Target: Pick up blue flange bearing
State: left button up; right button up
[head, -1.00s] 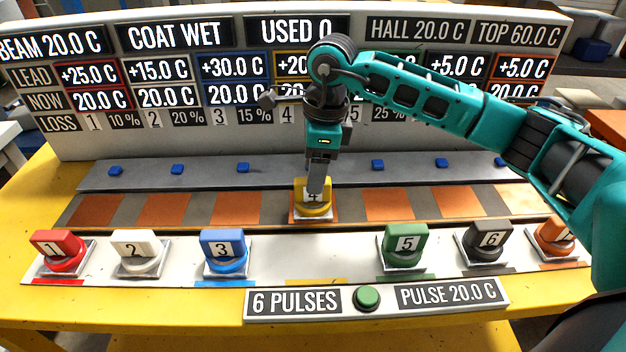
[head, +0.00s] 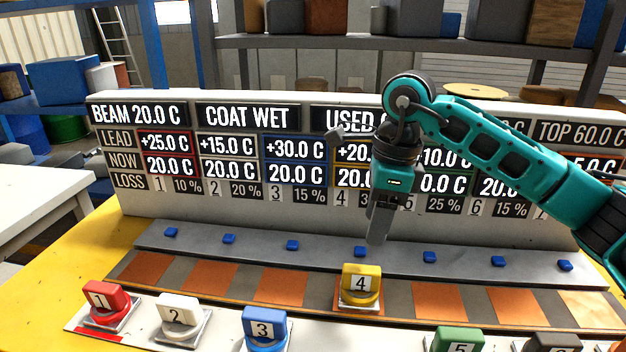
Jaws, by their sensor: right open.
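The blue flange bearing (head: 264,327), marked 3, sits in the front row between the white bearing (head: 180,318) marked 2 and an empty stretch of the white strip. Its lower part is cut by the bottom edge of the head view. My right gripper (head: 377,238) is open and empty, pointing down above and behind the yellow bearing (head: 360,287) marked 4, which stands on an orange square of the rear row. The right gripper is apart from the blue bearing, up and to its right. My left gripper is not in view.
The red bearing (head: 107,303) stands at the left of the front row. The green bearing (head: 458,340) and the dark bearing (head: 553,342) are at lower right, partly cut off. A grey ledge (head: 330,255) with small blue blocks and an upright display board (head: 225,203) stand behind.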

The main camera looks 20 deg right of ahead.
aim_at(265, 330)
jog(key=k, duration=1)
